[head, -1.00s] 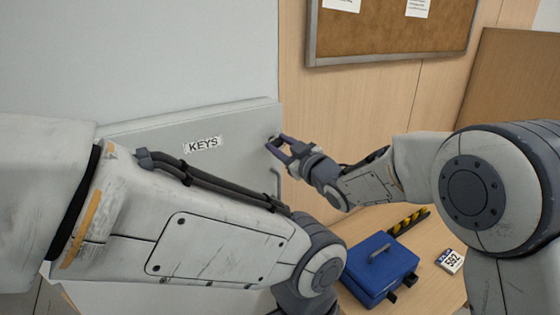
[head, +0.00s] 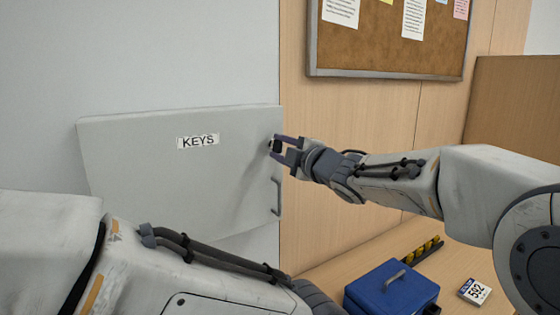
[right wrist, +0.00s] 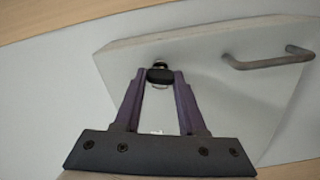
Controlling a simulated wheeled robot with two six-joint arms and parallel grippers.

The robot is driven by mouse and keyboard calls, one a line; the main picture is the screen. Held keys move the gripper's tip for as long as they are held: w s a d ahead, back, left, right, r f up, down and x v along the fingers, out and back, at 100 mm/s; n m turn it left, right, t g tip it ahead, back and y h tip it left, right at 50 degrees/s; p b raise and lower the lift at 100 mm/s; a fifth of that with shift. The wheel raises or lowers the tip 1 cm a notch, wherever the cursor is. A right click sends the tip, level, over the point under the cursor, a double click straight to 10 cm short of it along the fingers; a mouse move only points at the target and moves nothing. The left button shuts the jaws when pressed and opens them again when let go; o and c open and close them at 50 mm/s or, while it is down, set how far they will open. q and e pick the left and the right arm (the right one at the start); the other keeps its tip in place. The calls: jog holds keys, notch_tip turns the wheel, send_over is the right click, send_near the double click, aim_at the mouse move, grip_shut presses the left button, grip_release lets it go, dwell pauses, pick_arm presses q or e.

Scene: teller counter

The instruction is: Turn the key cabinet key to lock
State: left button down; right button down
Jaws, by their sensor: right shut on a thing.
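The key cabinet (head: 150,180) is a pale grey box on the wall with a "KEYS" label (head: 198,141) and a closed door. Its bar handle (head: 277,197) is at the door's right edge. My right gripper (head: 276,148) is at the door's upper right edge, shut on the small black key (right wrist: 159,76). In the right wrist view the key's head sits between the fingertips, in front of a round metal lock (right wrist: 158,63) on the door. How far the key is turned I cannot tell. My left arm crosses the lower left of the head view; its gripper is out of the picture.
A blue box with a handle (head: 392,291) stands on the wooden counter (head: 345,262) below my right arm. A number tag (head: 474,291) and a black and yellow strip (head: 424,250) lie near it. A cork board (head: 390,40) hangs above.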

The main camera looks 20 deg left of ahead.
jog(key=shift+n+b, duration=0.95)
jog(key=shift+n, duration=0.55)
jog(key=shift+c, duration=2.4)
grip_release()
jog(key=shift+s+d, duration=0.1)
jog(key=shift+s+d+f, duration=0.1)
jog(key=shift+s+d, duration=0.1)
jog(key=shift+d, duration=0.1)
jog(key=b+v, duration=0.2)
jog(key=v, duration=0.7)
jog(key=shift+d, duration=0.2)
